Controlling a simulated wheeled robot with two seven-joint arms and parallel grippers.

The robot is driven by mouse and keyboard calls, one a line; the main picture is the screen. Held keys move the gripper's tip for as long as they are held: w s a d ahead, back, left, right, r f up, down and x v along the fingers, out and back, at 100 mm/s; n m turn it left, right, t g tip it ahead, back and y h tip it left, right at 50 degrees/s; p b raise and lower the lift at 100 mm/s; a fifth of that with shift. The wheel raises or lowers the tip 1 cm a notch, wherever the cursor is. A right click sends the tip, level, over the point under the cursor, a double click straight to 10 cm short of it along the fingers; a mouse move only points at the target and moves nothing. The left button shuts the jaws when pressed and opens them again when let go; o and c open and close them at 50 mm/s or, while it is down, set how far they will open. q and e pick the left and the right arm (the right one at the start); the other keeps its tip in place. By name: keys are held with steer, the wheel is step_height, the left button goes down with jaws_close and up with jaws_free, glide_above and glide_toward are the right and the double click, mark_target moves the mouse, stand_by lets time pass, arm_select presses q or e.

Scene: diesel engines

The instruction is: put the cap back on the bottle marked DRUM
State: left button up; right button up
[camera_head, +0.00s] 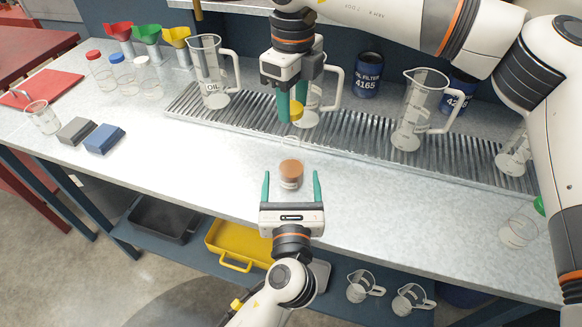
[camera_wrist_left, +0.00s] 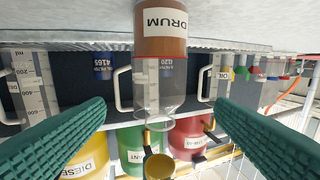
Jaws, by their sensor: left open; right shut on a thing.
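The bottle marked DRUM (camera_head: 290,174) stands upright on the bench, with brown liquid in its lower part and a clear upper part. In the left wrist view the picture is upside down, and the bottle's DRUM label (camera_wrist_left: 165,20) faces the camera. My left gripper (camera_head: 291,185) is open, one green finger on each side of the bottle, apart from it. My right gripper (camera_head: 292,108) is shut on a yellow cap (camera_head: 296,109), farther back and higher up. Whether the cap lines up with the bottle's mouth is hard to tell.
A metal grate (camera_head: 350,132) runs behind, with clear jugs, one marked OIL (camera_head: 212,85). Small capped bottles (camera_head: 122,75) and coloured funnels (camera_head: 147,35) stand back left. Grey and blue blocks (camera_head: 104,139) lie at left. The bench between them and the DRUM bottle is clear.

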arm_select(q)
steer(key=w, duration=0.9)
steer(key=shift+w, duration=0.2)
steer(key=c, duration=1.5)
arm_select(e)
glide_above(292, 143)
steer(key=shift+d+f, duration=0.1)
steer(key=shift+f, duration=2.35)
steer(key=shift+f, duration=0.1)
steer(key=shift+f, duration=0.8)
steer(key=shift+f, duration=0.6)
